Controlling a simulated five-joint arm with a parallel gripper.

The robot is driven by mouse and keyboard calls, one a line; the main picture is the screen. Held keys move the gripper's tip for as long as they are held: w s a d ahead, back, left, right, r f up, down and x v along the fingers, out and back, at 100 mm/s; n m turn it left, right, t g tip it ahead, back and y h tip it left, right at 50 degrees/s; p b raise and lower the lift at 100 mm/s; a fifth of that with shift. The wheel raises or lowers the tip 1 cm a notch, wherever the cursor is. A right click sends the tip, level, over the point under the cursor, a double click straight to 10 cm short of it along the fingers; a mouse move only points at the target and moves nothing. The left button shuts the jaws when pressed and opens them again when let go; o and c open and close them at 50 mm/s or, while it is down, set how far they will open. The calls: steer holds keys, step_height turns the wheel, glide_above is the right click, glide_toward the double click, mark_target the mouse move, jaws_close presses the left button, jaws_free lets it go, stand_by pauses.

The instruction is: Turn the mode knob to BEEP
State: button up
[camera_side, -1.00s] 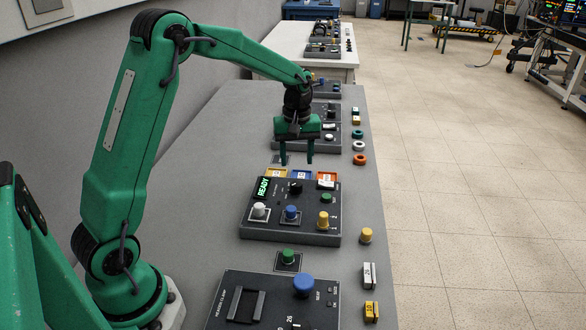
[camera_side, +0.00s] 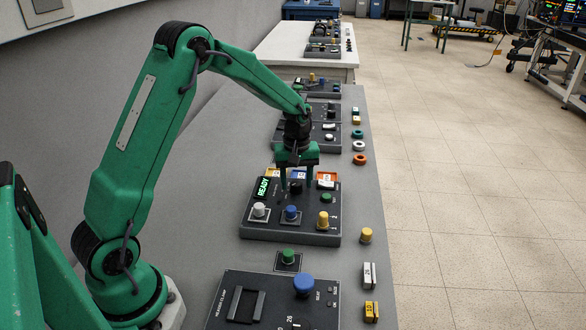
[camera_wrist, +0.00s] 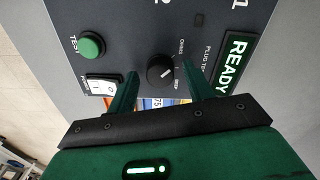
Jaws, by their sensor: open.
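The black mode knob (camera_wrist: 160,70) sits on the dark panel (camera_wrist: 120,25), with small OHMS and BEEP labels beside it in the wrist view. A white pointer mark shows on its lower right side; I cannot tell exactly which label it points at. In the side view the knob (camera_side: 296,188) is partly hidden by my fingers. My gripper (camera_wrist: 159,74) is open, with one fingertip on each side of the knob and gaps between. In the side view my gripper (camera_side: 296,184) is low over the panel's back edge, fingers pointing down.
A lit READY display (camera_wrist: 235,62) is right of the knob in the wrist view. A green TEST button (camera_wrist: 92,46) and white rocker switch (camera_wrist: 103,86) are to the left. White, blue (camera_side: 291,213) and yellow (camera_side: 323,220) knobs stand toward the panel's front.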

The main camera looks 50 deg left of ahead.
steer(key=c, duration=1)
